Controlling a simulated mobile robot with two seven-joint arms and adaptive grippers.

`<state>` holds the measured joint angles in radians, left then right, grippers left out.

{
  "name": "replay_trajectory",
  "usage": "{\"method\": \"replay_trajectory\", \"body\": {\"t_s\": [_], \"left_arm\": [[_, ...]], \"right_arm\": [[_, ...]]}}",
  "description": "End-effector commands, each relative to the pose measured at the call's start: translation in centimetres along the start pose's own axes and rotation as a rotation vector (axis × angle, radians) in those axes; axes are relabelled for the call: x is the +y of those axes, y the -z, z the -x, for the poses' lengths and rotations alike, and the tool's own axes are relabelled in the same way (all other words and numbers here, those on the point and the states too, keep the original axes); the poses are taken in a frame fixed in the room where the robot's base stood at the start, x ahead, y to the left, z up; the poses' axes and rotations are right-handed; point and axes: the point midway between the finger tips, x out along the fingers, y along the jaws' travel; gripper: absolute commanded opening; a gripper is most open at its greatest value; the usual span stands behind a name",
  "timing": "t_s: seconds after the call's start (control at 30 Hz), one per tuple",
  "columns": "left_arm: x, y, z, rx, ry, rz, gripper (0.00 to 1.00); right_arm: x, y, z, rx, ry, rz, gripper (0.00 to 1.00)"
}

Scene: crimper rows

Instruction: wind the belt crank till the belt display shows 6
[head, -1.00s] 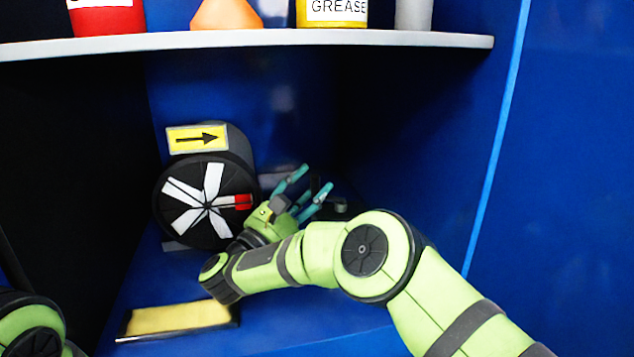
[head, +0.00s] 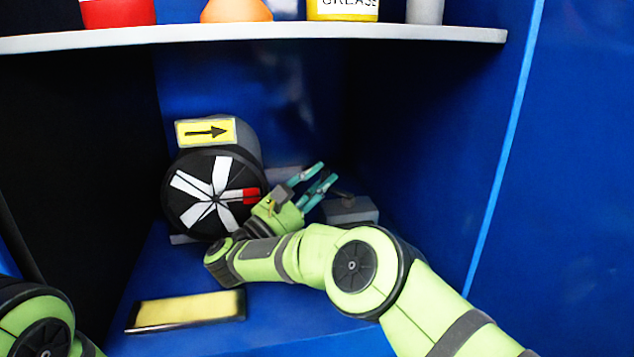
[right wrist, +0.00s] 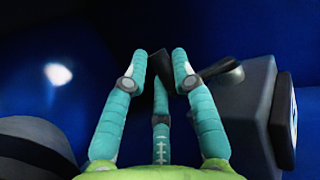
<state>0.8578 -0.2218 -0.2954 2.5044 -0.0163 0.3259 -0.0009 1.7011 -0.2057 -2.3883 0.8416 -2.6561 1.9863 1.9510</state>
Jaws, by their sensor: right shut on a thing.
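My right gripper (head: 318,178) has teal fingers and is beside the drum's right side in the head view. In the right wrist view my right gripper (right wrist: 158,80) is shut on a dark crank handle (right wrist: 158,65). The dark crank arm runs from there to a hub (right wrist: 225,74) on a grey box (right wrist: 240,105). No display number is readable. My left gripper is out of view.
A black drum (head: 212,226) with white spokes and one red mark stands left of my gripper. A yellow arrow sign (head: 206,131) points right above it. A yellow-topped tray (head: 185,310) lies in front. A shelf (head: 260,38) with several containers hangs above.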

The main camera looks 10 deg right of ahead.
Motion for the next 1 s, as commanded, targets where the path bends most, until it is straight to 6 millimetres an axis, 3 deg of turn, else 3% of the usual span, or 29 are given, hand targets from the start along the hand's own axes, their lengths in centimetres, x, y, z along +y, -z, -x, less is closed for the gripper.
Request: {"method": "replay_trajectory", "body": {"t_s": [0.47,0.5,0.53,0.87,1.0], "left_arm": [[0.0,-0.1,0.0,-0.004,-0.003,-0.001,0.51],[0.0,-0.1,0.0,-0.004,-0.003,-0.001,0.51],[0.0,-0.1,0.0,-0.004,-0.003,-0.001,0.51],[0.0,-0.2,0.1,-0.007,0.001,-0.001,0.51],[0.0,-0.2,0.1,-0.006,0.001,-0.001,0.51]], "right_arm": [[0.0,-0.1,-0.2,0.001,0.034,0.016,0.0],[0.0,-0.1,-0.2,0.001,0.034,0.016,0.39],[0.0,-0.1,-0.2,0.001,0.034,0.016,0.51],[0.0,-0.1,-0.2,0.001,0.032,0.014,0.51],[0.0,-1.1,-0.7,0.0,0.033,0.012,0.51]]}}
